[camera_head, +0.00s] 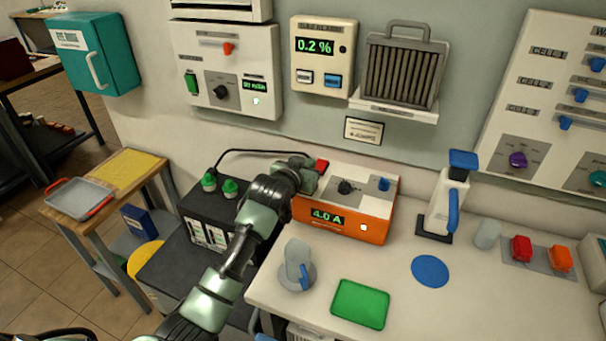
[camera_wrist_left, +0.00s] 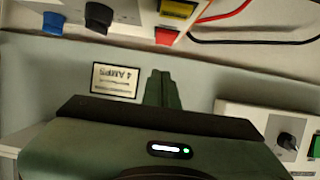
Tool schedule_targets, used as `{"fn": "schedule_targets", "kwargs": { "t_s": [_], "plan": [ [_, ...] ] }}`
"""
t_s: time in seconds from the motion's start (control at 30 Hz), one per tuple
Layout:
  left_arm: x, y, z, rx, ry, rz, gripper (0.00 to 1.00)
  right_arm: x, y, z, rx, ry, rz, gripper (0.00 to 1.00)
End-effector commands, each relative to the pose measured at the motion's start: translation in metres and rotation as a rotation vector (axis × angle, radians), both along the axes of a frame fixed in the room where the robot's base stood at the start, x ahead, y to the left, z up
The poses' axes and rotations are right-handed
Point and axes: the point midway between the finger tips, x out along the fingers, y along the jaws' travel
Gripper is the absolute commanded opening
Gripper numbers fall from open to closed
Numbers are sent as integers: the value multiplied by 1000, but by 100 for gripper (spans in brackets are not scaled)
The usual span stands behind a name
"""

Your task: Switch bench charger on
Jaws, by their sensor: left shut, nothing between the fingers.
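The bench charger (camera_head: 335,227) is an orange-fronted box with a white top, standing on the bench near the wall. Its display reads 4.0 A, and a pale round light shows beside it. On top are a black knob (camera_head: 345,187), a blue control (camera_head: 383,184) and a red part (camera_head: 321,165) at the back left. The black knob (camera_wrist_left: 99,16) and blue control (camera_wrist_left: 54,23) also show in the left wrist view. My left gripper (camera_head: 307,163) is shut and empty beside the red part; contact cannot be told.
A black battery (camera_head: 208,235) with green caps stands left of the charger, with a black cable running behind. A 4 AMPS label (camera_head: 363,130) and grey vented unit (camera_head: 402,75) are on the wall.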

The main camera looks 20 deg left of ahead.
Motion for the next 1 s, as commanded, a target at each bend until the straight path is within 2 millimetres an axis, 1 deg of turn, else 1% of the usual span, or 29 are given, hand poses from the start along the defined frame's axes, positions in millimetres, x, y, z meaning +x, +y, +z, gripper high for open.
{"fn": "schedule_targets", "kwargs": {
  "t_s": [0.03, 0.1, 0.2, 0.3, 0.47, 1.0],
  "plan": [
    [-10, 1, -2, 1, -1, 0, 0, 1, 0, -5, 0, -1, 0, 0],
    [-20, 1, 1, 1, -2, 0, 0, 2, 0, -7, 0, -2, 0, 0],
    [-32, 1, 3, 1, -1, 0, 0, 3, 0, -9, 0, -4, 0, 0],
    [-39, 1, 4, 1, -1, 0, 0, 3, 0, -10, 0, -4, 0, 0],
    [-43, 2, 5, 1, 0, 0, 0, 3, 0, -10, 0, -4, 0, 0],
    [-42, 2, 5, 1, 0, 0, 0, 4, 0, -10, 0, -5, 0, 0]
  ]
}}
